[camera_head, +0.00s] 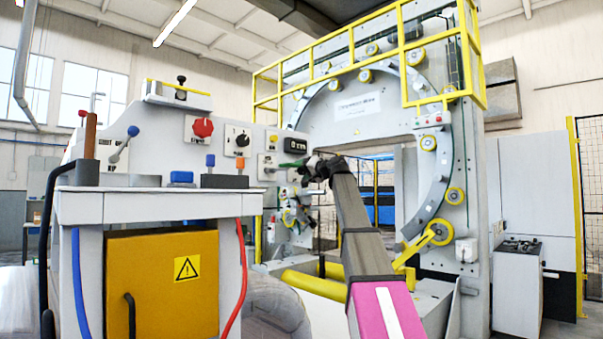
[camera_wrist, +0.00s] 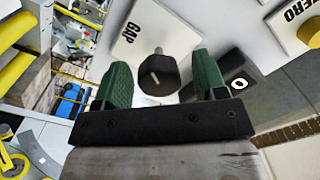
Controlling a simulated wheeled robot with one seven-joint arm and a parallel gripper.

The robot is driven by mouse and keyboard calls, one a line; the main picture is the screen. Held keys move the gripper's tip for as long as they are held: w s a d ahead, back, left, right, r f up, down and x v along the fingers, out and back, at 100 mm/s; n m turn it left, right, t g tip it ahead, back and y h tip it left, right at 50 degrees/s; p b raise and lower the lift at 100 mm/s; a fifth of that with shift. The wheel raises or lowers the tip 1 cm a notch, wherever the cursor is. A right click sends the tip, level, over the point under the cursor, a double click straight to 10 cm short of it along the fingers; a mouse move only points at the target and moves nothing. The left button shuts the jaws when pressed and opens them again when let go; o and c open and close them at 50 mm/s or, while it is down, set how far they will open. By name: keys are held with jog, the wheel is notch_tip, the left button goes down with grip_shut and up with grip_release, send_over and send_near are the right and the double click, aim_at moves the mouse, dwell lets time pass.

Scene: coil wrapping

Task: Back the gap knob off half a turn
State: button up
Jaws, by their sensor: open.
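The gap knob (camera_wrist: 157,76) is a black knob with a pale pointer line, on a white plate with the word GAP (camera_wrist: 126,38) to its left in the wrist view. My gripper (camera_wrist: 160,80) has green fingers, open, one on each side of the knob, with visible space between each finger and the knob. In the head view my gripper (camera_head: 305,166) is at the right end of the grey control panel, at the end of my arm. The knob is hidden behind my gripper there.
A white ZERO button plate (camera_wrist: 292,24) and a dark display showing 0 (camera_wrist: 238,84) sit close to the right finger. The head view shows a red knob (camera_head: 203,127), a black selector (camera_head: 240,140) and a digital readout (camera_head: 294,145) on the panel. A large ring machine (camera_head: 355,105) stands behind.

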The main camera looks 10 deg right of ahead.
jog(key=shift+w+a, duration=0.2)
jog(key=shift+w, duration=0.15)
jog(key=c, duration=0.9)
jog(key=shift+n, duration=3)
jog(key=o, duration=0.9)
